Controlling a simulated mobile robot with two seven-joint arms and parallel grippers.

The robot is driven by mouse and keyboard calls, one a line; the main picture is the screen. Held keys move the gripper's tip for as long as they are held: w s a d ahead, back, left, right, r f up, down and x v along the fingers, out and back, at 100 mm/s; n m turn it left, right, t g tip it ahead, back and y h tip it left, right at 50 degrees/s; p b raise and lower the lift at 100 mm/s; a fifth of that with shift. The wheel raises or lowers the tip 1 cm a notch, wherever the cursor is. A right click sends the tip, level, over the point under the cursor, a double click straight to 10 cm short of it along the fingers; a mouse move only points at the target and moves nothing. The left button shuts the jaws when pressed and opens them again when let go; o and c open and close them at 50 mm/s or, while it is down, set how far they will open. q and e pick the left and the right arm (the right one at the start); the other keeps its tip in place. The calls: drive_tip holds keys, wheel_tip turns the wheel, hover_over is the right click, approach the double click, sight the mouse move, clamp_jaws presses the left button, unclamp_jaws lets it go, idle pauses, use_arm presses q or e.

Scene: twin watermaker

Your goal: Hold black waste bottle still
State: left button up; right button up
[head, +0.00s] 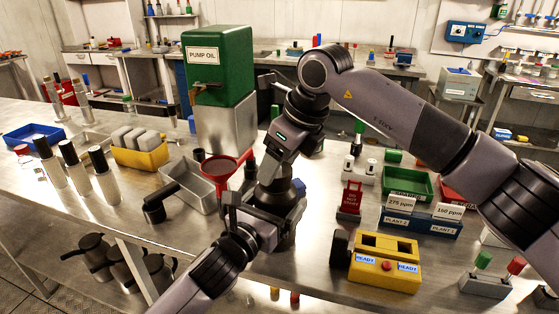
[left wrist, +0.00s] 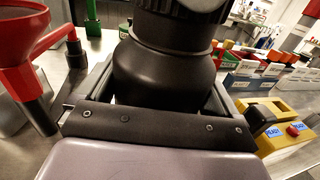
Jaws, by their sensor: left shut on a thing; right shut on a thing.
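The black waste bottle (left wrist: 165,75) stands upright in the left wrist view, its dark shoulder and body between my jaws and a ribbed black cap (left wrist: 185,8) above it. My left gripper (head: 266,206) is shut around the bottle from the near side; its jaws also show in the left wrist view (left wrist: 160,100). In the head view the bottle is mostly hidden by both grippers. My right gripper (head: 274,178) comes down from above and is shut at the bottle's top, seemingly on the cap. Its fingertips are hard to make out.
A red funnel (head: 221,166) stands close on the left, above a metal tray (head: 190,186). A yellow box (head: 385,262) with READY labels sits to the right. A green pump oil tank (head: 218,65) stands behind. White bottles with black caps (head: 75,165) stand at left.

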use_arm(q)
drive_tip(key=shift+f, duration=0.1)
use_arm(e)
drive_tip(key=shift+f, duration=0.55)
